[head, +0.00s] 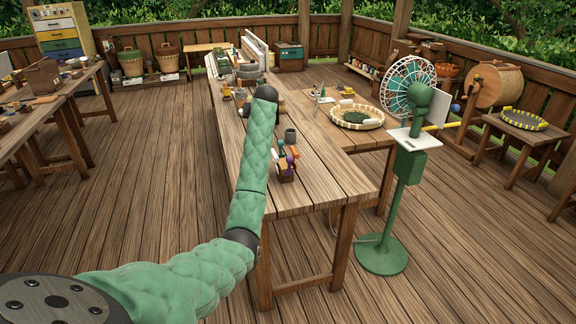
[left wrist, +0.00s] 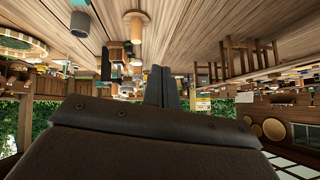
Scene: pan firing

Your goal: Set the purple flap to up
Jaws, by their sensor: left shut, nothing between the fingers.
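A small brown block (head: 286,176) with several coloured parts stands on the long wooden table (head: 325,185). A purple part (head: 290,162), probably the purple flap, rises from it beside orange and teal parts; it is too small to tell its setting. My left arm reaches over the table, to the left of the block. In the head view its gripper is hidden or cannot be made out beyond the dark joint. In the left wrist view, which looks upside down, my left gripper (left wrist: 162,88) is shut and empty. My right gripper is in neither view.
A dark cup (head: 291,135) stands just behind the block. More items crowd the table's far end. A woven tray (head: 357,117) lies on a side table to the right. A green stand with a fan (head: 380,255) is at the table's right. The table's near end is bare.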

